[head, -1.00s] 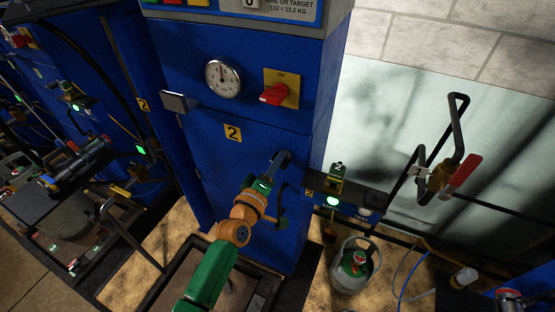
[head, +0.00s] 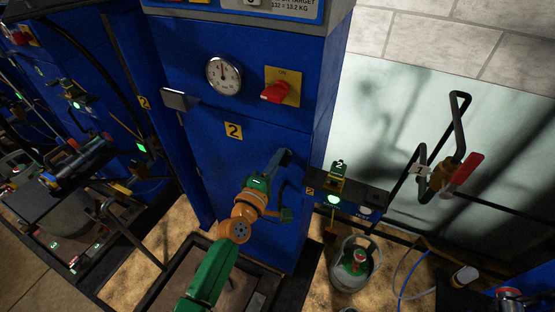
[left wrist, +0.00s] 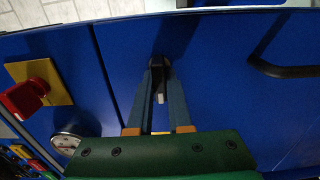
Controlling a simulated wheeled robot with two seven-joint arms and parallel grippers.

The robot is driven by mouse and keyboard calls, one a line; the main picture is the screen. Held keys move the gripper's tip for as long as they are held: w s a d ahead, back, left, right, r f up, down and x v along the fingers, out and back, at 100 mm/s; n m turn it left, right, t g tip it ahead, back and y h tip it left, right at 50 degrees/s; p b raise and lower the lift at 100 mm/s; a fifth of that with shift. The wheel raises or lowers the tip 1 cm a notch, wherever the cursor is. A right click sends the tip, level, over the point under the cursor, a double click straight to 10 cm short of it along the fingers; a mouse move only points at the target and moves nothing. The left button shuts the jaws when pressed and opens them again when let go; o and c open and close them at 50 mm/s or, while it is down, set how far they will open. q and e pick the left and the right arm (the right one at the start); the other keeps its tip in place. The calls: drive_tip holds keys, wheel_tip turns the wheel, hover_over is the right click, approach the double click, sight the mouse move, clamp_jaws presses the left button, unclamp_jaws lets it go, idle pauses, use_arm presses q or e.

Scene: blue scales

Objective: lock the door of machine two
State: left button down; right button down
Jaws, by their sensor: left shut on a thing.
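Machine two is a blue cabinet with a yellow "2" label (head: 233,131) on its door (head: 222,165). My left gripper (head: 286,155) is at the right side of this door, below and right of the label. In the left wrist view its two fingers (left wrist: 160,92) are shut on a small dark latch (left wrist: 160,66) with a light grey tip. The fingers cover much of the latch, so its exact angle is hard to tell. A black bar handle (left wrist: 285,70) is on the blue panel to the right in that view. My right gripper is not in view.
A gauge (head: 223,75) and a red rotary switch (head: 275,91) on a yellow plate sit above the door. A grey plate (head: 180,99) juts out at the left. A gas cylinder (head: 356,262) stands on the floor at right, near a red-handled valve (head: 462,174).

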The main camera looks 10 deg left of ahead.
use_arm(q)
drive_tip(key=shift+r, duration=0.1)
drive_tip(key=c, duration=0.8)
unclamp_jaws()
drive_tip(key=shift+w+d, duration=0.1)
drive_tip(key=shift+c, duration=0.2)
drive_tip(key=s+a, duration=0.1)
drive_tip(key=s, duration=0.6)
drive_tip(key=shift+a, duration=0.2)
